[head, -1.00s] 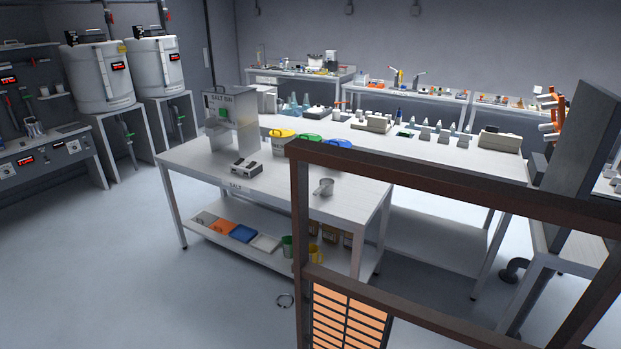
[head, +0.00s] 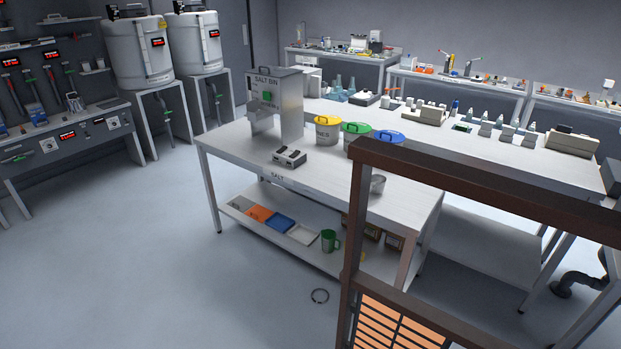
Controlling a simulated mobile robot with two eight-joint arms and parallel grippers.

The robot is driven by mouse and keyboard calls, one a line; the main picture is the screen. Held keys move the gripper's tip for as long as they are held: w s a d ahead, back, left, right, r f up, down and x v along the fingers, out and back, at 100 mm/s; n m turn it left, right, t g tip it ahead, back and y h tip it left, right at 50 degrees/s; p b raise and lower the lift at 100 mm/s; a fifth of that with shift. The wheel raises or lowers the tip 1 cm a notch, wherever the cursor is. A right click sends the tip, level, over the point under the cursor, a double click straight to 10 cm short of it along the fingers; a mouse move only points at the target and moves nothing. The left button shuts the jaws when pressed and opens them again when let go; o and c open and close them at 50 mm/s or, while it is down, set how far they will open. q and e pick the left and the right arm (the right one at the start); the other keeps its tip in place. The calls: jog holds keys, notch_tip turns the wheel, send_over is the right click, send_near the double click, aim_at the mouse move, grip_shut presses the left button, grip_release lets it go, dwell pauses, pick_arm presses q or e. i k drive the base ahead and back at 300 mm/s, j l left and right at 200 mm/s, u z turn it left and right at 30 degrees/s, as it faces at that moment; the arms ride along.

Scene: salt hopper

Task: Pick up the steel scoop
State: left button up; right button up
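The steel scoop (head: 377,184) lies on the right part of the salt table's top (head: 325,181). It is a small grey metal cup, and the brown frame in front hides part of it, including its handle. The salt bin (head: 278,100), a steel hopper with a green mark, stands at the table's back left. Neither of my grippers is in the head view.
A brown frame (head: 480,185) with an orange panel stands close in front at right. Lidded buckets in yellow (head: 327,131), green and blue and a small grey device (head: 289,157) stand on the table. Floor at left is clear.

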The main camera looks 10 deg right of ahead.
aim_at(378, 181)
jog(key=i+j+u, duration=0.55)
jog(key=u, duration=0.2)
jog(key=i+u, duration=0.35)
jog(key=i+z, duration=0.35)
jog(key=i+j+z, duration=0.1)
jog(key=i+z, duration=0.3)
jog(key=i+j+z, duration=0.35)
jog(key=i, duration=0.15)
jog(key=i+z, duration=0.15)
jog(key=z, duration=0.25)
jog(key=i+z, duration=0.2)
jog(key=z, duration=0.2)
jog(key=i+z, duration=0.15)
jog(key=z, duration=0.3)
jog(key=i+z, duration=0.15)
jog(key=z, duration=0.25)
jog(key=i+z, duration=0.15)
jog(key=z, duration=0.25)
jog(key=i+j+z, duration=0.15)
jog(key=z, duration=0.2)
jog(key=i+j+z, duration=0.1)
jog(key=z, duration=0.3)
jog(key=i+j+z, duration=0.1)
jog(key=z, duration=0.25)
jog(key=i+j+z, duration=0.25)
jog(key=j+z, duration=0.25)
